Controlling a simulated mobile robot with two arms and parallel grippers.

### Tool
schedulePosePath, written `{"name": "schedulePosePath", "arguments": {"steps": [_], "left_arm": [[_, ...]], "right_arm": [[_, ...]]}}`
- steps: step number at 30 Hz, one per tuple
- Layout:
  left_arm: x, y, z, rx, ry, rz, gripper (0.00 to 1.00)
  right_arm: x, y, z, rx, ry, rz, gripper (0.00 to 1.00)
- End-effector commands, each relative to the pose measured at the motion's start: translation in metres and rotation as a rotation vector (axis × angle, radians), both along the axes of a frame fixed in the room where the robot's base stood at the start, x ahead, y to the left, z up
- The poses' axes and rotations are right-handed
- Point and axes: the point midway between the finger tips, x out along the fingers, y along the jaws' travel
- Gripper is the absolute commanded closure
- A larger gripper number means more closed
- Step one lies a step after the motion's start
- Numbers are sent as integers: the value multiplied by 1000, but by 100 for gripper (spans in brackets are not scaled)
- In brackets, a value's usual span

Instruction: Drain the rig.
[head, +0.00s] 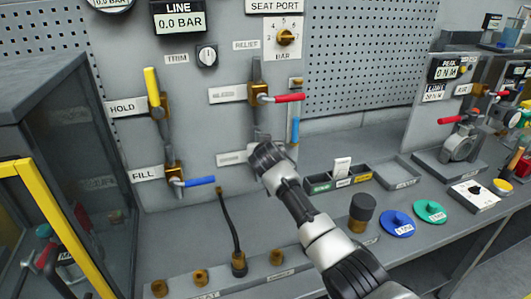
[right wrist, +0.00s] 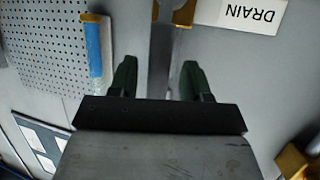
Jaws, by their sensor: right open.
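The panel's DRAIN label (right wrist: 250,14) shows upside down in the right wrist view; in the head view a blurred label (head: 232,158) sits left of my right gripper (head: 262,155). My gripper hides most of the fitting there. In the right wrist view my right gripper (right wrist: 158,82) is open, its dark green fingers on either side of a grey vertical bar (right wrist: 161,60). I cannot tell whether they touch it. The HOLD valve's yellow lever (head: 152,82) stands upright. The FILL valve's blue lever (head: 199,182) and a red lever (head: 285,98) lie level. The LINE display (head: 179,22) reads 0.0 BAR.
A blue-filled tube (head: 295,130) stands close right of my gripper. A dark cabinet (head: 60,150) with a yellow frame is at left. The bench holds a black hose (head: 230,225), small bins (head: 342,180), and blue (head: 397,222) and green (head: 430,211) discs.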

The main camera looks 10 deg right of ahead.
Motion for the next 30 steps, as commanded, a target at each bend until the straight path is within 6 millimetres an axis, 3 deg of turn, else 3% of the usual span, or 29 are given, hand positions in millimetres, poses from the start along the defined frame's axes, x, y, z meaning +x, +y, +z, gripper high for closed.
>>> {"name": "schedulePosePath", "arguments": {"steps": [18, 30], "left_arm": [[-1, 0, -17, -1, 2, 0, 57], [-1, 0, -19, -1, 2, 0, 57]], "right_arm": [[-78, 6, 30, 1, -1, 2, 52], [-93, 7, 37, -2, 1, 1, 52]]}}
